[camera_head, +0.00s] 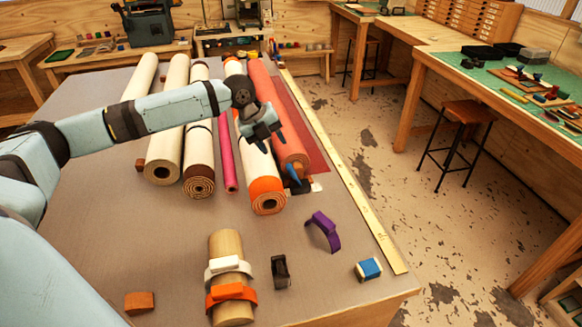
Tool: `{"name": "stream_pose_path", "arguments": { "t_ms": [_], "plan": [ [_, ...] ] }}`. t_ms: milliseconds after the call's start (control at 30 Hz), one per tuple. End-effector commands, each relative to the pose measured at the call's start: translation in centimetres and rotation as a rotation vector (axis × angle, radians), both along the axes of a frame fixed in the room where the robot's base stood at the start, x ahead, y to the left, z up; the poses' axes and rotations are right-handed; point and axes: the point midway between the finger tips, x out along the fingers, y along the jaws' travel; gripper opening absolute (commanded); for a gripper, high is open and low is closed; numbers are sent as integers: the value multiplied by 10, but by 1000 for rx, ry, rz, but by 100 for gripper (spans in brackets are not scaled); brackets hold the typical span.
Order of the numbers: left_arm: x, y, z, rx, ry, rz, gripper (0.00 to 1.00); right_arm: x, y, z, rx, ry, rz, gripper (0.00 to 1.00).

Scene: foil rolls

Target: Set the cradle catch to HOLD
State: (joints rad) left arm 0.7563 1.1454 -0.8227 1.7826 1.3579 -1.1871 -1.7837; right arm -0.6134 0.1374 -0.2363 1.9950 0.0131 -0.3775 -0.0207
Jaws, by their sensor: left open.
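A red roll (266,100) lies lengthwise on the grey table with a red sheet (305,135) spread from its right side. At its near end is a small blue lever (292,172) beside a dark block (301,188) and a white tag (316,187). This looks like the cradle catch; its marking and setting are too small to read. My left gripper (267,133) is open and empty above the red roll and the orange-ended cream roll (268,189), farther back than the lever and apart from it. My right gripper is not in view.
Several cream rolls (165,125) and a pink tube (227,150) lie left. In front are a banded wooden cylinder (228,246), a black clip (280,271), a purple band (324,232), a blue-white block (369,269) and an orange block (139,302). A yellow ruler (345,180) lines the right edge.

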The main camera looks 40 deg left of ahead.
Motion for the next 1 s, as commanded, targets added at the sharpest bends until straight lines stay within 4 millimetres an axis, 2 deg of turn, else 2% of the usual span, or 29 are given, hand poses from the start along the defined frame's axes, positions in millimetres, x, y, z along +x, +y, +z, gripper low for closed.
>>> {"name": "stream_pose_path", "arguments": {
  "t_ms": [300, 500, 700, 1000],
  "plan": [
    [21, -20, -60, -1, 4, -2, 45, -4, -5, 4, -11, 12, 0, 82],
    [32, -29, -92, -1, 2, 1, 45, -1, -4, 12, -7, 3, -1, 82],
    [38, -33, -109, 0, 1, 0, 45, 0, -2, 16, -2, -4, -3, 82],
    [39, -34, -112, 1, 1, 0, 45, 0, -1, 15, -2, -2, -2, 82]
  ]
}}
